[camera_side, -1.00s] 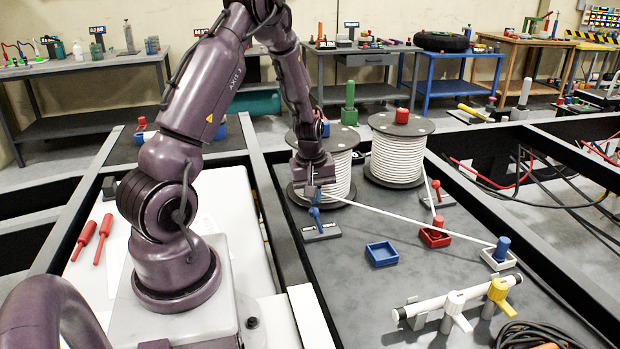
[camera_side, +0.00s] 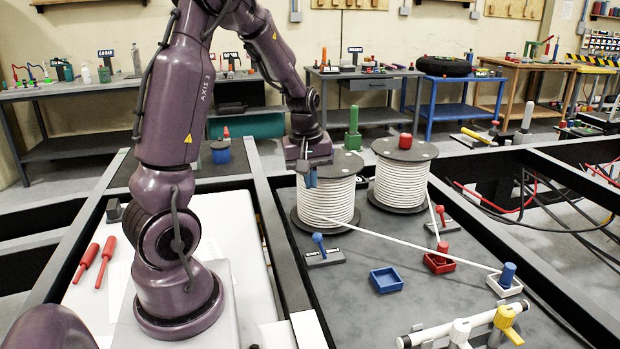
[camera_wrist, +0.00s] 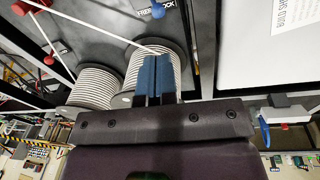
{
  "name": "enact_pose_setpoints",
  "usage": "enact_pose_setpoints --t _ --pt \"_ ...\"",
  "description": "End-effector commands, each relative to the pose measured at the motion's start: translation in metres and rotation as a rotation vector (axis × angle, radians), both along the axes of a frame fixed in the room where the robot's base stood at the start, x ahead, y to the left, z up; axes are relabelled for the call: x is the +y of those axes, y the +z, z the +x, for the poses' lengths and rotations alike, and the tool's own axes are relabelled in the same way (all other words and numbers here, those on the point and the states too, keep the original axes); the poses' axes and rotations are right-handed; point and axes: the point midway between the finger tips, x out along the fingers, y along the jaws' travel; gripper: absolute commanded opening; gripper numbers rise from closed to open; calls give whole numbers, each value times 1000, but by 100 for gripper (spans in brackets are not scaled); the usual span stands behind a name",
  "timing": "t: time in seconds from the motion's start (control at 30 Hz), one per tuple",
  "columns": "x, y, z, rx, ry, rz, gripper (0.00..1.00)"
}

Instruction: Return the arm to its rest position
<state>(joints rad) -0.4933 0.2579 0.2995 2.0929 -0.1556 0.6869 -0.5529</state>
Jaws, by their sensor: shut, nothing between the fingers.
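My gripper (camera_side: 311,178) hangs beside the upper left of the near spool of white rope (camera_side: 328,204), in the air above the deck. Its two blue fingers are together with nothing between them, as the wrist view also shows (camera_wrist: 157,68). My arm is bent, with its upper part raised and the forearm angled down to the right. A blue-handled lever (camera_side: 318,241) on a dark base stands on the deck below the gripper, apart from it. In the wrist view the lever's blue knob (camera_wrist: 158,11) shows beside a lettered plate.
A second spool (camera_side: 402,180) stands to the right. White rope runs to a blue post (camera_side: 507,275). A red tray with a lever (camera_side: 439,261) and an empty blue tray (camera_side: 386,281) lie on the deck. Two red screwdrivers (camera_side: 96,262) lie on the white panel left of my base.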

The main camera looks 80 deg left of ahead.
Motion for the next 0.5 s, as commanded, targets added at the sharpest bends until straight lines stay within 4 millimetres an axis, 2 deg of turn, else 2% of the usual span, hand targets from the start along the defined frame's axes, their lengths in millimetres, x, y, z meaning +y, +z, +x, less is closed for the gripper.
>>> enact_pose_setpoints --t 0.37,0.47,0.5 --pt "-1 -1 -1 8 -39 -1 0" --pt "-15 -5 -11 52 -162 -30 0" --pt "-28 2 -12 51 -241 -35 0"
